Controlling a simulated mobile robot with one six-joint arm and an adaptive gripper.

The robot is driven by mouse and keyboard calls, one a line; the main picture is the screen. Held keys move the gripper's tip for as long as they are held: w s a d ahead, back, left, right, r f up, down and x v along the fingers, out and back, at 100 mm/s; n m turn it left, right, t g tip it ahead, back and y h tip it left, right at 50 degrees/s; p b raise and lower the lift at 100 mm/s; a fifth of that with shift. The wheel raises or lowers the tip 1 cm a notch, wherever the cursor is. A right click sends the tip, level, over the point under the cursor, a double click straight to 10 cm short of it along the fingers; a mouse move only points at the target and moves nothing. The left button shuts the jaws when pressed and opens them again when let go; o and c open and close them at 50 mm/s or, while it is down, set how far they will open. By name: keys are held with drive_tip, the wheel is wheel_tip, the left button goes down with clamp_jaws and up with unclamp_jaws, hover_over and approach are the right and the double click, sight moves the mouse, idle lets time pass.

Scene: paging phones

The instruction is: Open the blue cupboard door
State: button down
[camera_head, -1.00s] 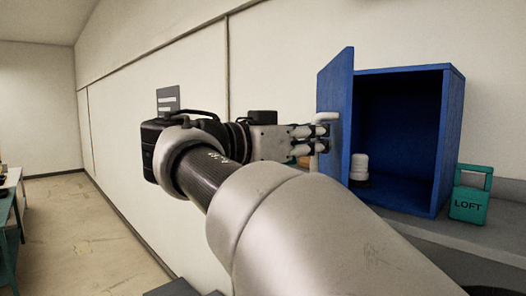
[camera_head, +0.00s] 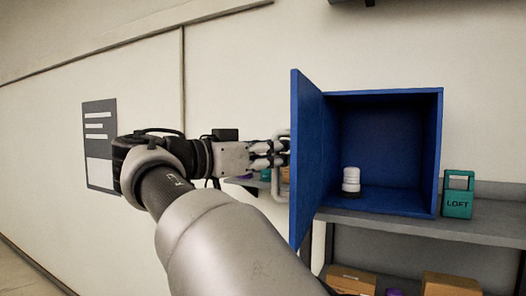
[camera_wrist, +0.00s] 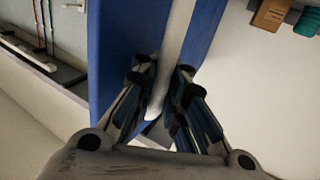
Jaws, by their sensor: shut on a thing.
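The blue cupboard (camera_head: 388,93) stands on a grey shelf in the head view, with its front open. Its blue door (camera_head: 306,150) is swung out to the left, seen nearly edge-on. A pale bar handle (camera_head: 281,190) is on the door's outer face. My gripper (camera_head: 283,153) is at the door's left side, shut on this handle. In the wrist view the fingers (camera_wrist: 164,88) sit on both sides of the pale handle (camera_wrist: 173,65), with the blue door (camera_wrist: 115,40) behind it. Part of the handle is hidden by the fingers.
A white stacked object (camera_head: 351,179) stands inside the cupboard. Cardboard boxes (camera_head: 452,284) are on a lower shelf. A grey notice (camera_head: 100,145) hangs on the wall at left.

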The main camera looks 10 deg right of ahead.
drive_tip(key=shift+a, duration=0.2)
idle(0.3)
drive_tip(key=c, duration=2.1)
unclamp_jaws()
drive_tip(key=shift+s, duration=0.1)
drive_tip(key=o, duration=0.3)
drive_tip(key=shift+s+a+r, duration=0.1)
drive_tip(key=shift+s+a, duration=0.1)
drive_tip(key=shift+a, duration=0.05)
drive_tip(key=shift+o, duration=1)
drive_tip(key=shift+w+d, duration=0.2)
drive_tip(key=shift+s+a, duration=0.1)
drive_tip(key=v, duration=1.2)
